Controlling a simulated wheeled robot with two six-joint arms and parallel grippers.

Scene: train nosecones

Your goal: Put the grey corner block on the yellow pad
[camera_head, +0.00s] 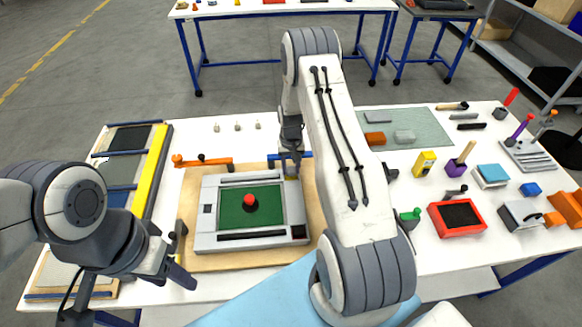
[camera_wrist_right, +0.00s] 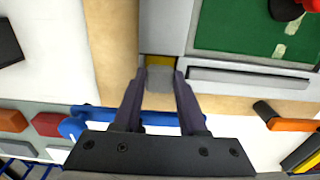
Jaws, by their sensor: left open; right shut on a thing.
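The grey corner block (camera_wrist_right: 160,78) sits between the fingertips of my right gripper (camera_wrist_right: 158,84) in the right wrist view. A strip of the yellow pad (camera_wrist_right: 160,60) shows just beyond the block, at a corner notch of the light grey frame. The block covers part of the pad; I cannot tell whether they touch. In the head view my right gripper (camera_head: 291,160) points down at the frame's far right corner, with a bit of yellow below it. My left gripper (camera_head: 177,262) is open and empty near the table's front left.
The light grey frame (camera_head: 208,190) around a green panel with a red knob (camera_head: 250,200) lies on a wooden board (camera_head: 200,263). Orange (camera_head: 205,162) and blue clamps stand along the board's far edge. Tools and a red tray (camera_head: 433,214) fill the table's right side.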

